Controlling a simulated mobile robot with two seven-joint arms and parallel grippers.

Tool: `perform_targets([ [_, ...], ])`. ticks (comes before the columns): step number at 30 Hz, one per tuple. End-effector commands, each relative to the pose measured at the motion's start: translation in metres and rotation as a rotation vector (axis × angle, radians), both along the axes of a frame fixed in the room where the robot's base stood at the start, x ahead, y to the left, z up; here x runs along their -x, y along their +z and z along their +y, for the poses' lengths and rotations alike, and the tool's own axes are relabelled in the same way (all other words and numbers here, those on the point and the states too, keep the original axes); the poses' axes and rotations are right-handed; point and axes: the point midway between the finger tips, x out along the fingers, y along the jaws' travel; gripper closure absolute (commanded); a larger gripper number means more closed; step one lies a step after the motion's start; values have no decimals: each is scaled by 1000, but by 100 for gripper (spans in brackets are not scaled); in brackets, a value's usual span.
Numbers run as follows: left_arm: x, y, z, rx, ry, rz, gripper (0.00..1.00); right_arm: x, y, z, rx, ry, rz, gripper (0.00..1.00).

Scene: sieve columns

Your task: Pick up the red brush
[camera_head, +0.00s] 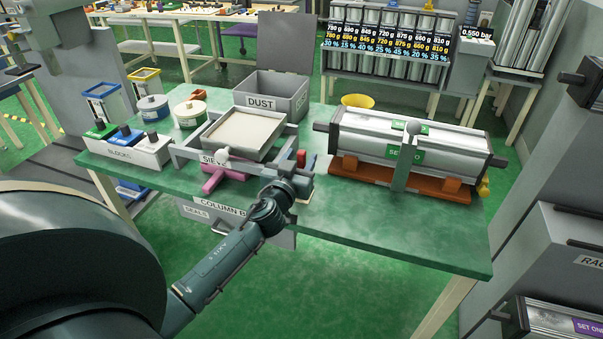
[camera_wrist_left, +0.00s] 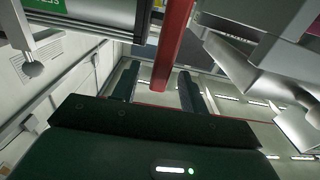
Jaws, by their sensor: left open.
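A red piece (camera_head: 301,157), likely part of the red brush, shows just behind my left gripper (camera_head: 295,184) at the right side of the sieve frame on the green table. In the left wrist view a long red bar (camera_wrist_left: 174,45) comes down from the top and ends around the gap between the open fingers of my left gripper (camera_wrist_left: 158,88). I cannot tell whether the fingers touch it. The rest of the brush is hidden by the gripper and out of the picture. My right gripper is not in view.
The sieve tray (camera_head: 240,135) and a pink-handled tool (camera_head: 222,176) are left of the gripper. A large silver column (camera_head: 405,143) lies on an orange cradle (camera_head: 400,180) to the right. A grey DUST bin (camera_head: 285,95) stands behind. The table's front right (camera_head: 400,225) is clear.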

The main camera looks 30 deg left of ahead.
Motion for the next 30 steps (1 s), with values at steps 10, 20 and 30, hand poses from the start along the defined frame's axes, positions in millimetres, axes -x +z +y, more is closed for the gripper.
perform_targets([
  [10,-13,-1,3,1,-1,1,56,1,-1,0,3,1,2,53],
  [20,-13,-1,2,1,-1,1,81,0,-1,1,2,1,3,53],
  [30,-13,-1,2,1,-1,1,100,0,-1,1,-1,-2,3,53],
])
